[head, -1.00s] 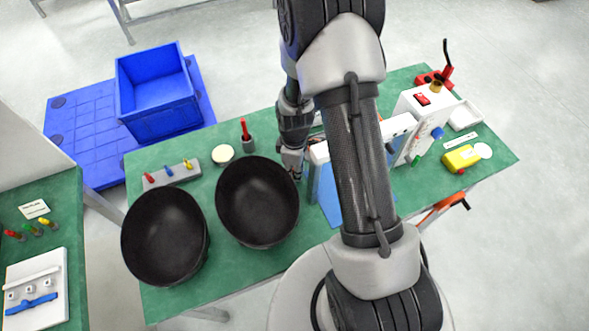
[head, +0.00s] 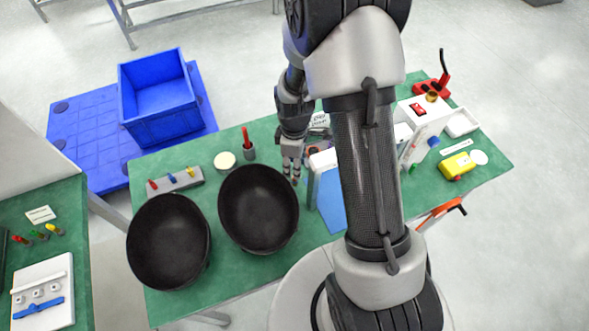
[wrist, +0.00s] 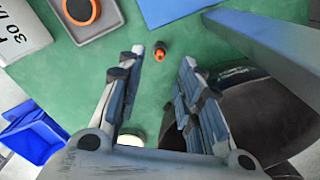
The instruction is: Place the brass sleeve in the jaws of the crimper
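My gripper (head: 291,171) hangs low over the green table, just beyond the right-hand black bowl. In the wrist view my gripper (wrist: 172,62) is open, its fingers apart with nothing between the pads. A small orange piece with a dark end (wrist: 160,54) is on the table in line with the gap between the fingertips; I cannot tell whether it is the brass sleeve. A brass-coloured ring (head: 432,97) sits on a white box at the right. A red device with a black lever (head: 432,85) stands behind it; I cannot tell whether it is the crimper.
Two black bowls (head: 259,209) (head: 168,243) stand left of my gripper. A grey tray with an orange-ringed black disc (wrist: 83,12) lies nearby. A screwdriver cup (head: 249,151), cream disc (head: 225,161) and plug block (head: 177,182) are farther left. A blue-grey bar (wrist: 262,48) stands close by.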

